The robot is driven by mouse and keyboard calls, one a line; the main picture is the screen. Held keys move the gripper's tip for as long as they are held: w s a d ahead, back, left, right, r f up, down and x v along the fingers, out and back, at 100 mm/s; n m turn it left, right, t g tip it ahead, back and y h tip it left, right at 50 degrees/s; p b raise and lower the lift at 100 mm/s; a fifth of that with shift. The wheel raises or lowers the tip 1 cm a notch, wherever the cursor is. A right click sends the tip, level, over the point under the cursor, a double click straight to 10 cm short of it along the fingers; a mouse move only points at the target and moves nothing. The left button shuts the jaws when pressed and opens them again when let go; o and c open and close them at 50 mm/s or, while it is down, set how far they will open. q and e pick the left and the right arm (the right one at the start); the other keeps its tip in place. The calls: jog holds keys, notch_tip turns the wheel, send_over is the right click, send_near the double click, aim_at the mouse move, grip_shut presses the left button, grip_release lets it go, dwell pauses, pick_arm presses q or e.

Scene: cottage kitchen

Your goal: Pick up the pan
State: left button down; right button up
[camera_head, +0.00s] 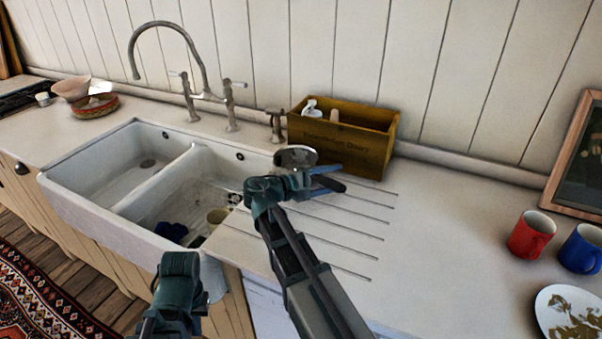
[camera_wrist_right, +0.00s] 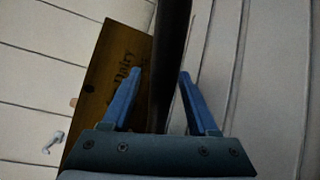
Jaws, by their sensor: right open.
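A round, shiny grey piece, apparently the pan (camera_head: 296,156), shows just behind my right gripper in the head view, in front of the wooden box. My right gripper (camera_head: 334,180) is over the drainboard with its blue fingers apart. In the right wrist view, a long dark bar (camera_wrist_right: 171,60), perhaps the pan's handle, runs between the open fingers (camera_wrist_right: 157,85). I see a gap beside the right finger; contact with the left finger is unclear. My left gripper (camera_head: 180,268) is low in front of the sink; its fingers cannot be made out.
The wooden box (camera_head: 345,142) stands against the wall. A red mug (camera_head: 531,235), a blue mug (camera_head: 581,249) and a plate (camera_head: 556,295) stand at right. The counter between is clear.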

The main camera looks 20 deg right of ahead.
grip_shut()
dwell(1.3)
